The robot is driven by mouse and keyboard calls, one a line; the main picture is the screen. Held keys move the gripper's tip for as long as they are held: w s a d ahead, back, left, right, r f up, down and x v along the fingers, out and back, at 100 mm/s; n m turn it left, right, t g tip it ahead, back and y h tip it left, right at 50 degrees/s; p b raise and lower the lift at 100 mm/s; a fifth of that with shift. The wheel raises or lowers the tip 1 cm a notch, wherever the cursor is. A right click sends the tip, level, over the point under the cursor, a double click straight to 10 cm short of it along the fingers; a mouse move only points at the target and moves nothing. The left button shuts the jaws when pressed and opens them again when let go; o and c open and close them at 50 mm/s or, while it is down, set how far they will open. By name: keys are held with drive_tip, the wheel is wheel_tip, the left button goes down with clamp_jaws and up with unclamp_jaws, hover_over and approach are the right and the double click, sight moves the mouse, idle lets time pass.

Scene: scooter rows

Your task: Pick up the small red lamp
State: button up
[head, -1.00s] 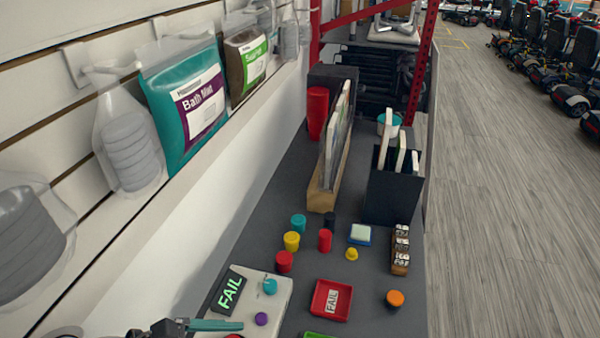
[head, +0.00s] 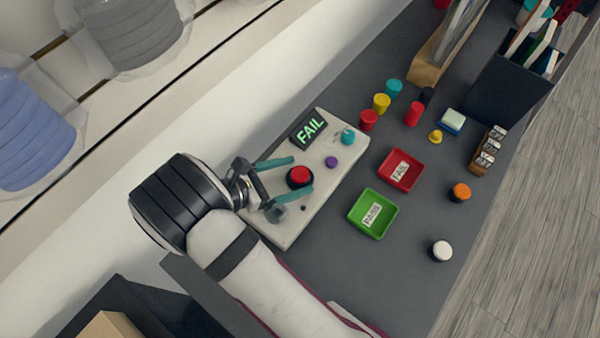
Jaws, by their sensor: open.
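My gripper (head: 302,175) is open over the light test panel (head: 329,157), its two teal fingers spread on either side of a round red dome (head: 299,174) in a dark ring on the panel. I cannot tell whether the fingers touch the panel. Two small red cylinders stand on the dark bench beyond the panel: one nearer (head: 368,121), one further right (head: 413,115). Which red piece is the small red lamp, I cannot tell for certain. Nothing shows held between the fingers.
The panel carries a FAIL display (head: 309,129), a teal knob (head: 348,135) and a purple button (head: 331,162). A red tray (head: 411,158) and a green tray (head: 385,203) lie to its right. Yellow (head: 381,103) and teal (head: 394,89) cylinders stand beside the red ones.

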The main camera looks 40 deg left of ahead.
drive_tip(key=shift+w+d+f, duration=0.1)
drive_tip(key=shift+w, duration=0.15)
clamp_jaws()
idle(0.3)
